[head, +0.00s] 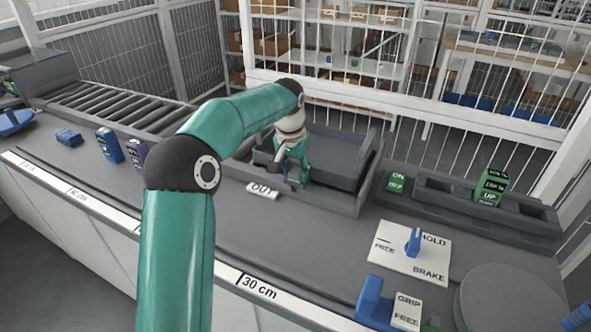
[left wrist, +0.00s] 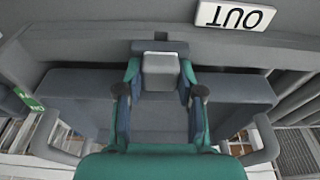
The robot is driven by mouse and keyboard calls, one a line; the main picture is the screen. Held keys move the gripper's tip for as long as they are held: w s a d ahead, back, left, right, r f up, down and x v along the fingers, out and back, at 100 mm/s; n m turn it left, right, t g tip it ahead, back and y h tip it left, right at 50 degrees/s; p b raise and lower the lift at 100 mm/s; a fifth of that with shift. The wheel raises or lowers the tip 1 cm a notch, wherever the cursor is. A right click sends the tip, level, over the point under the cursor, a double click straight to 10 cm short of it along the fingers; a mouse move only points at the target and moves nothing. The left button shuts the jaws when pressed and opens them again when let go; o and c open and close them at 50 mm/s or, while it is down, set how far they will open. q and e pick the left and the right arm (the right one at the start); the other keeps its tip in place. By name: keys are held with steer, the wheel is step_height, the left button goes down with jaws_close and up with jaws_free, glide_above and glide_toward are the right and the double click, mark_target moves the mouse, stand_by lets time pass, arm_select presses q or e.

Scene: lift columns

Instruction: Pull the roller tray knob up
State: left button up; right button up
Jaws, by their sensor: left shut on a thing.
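The roller tray (head: 340,155) is a dark grey box-like tray behind the white OUT label (head: 262,190) in the head view. My left gripper (head: 292,180) reaches down at the tray's near left part. In the left wrist view, the gripper (left wrist: 160,80) has its two fingers on either side of a grey block-shaped knob (left wrist: 160,72) and is shut on it. The knob is hidden behind the gripper in the head view. The OUT label (left wrist: 235,16) also shows upside down in the left wrist view. My right gripper is not in view.
A roller conveyor (head: 120,103) lies at the back left. Blue and purple blocks (head: 110,146) stand on the counter at left. A HOLD/FREE/BRAKE plate (head: 405,262) with a blue lever lies at right. A white barred fence (head: 420,110) runs behind. The counter's front middle is clear.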

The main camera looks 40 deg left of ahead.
arm_select(q)
steer(key=shift+p+v, duration=0.9)
steer(key=o, duration=0.9)
steer(key=shift+w, duration=0.2)
steer(key=p+v, duration=0.6)
steer(key=v, duration=0.3)
steer(key=shift+a, duration=0.1)
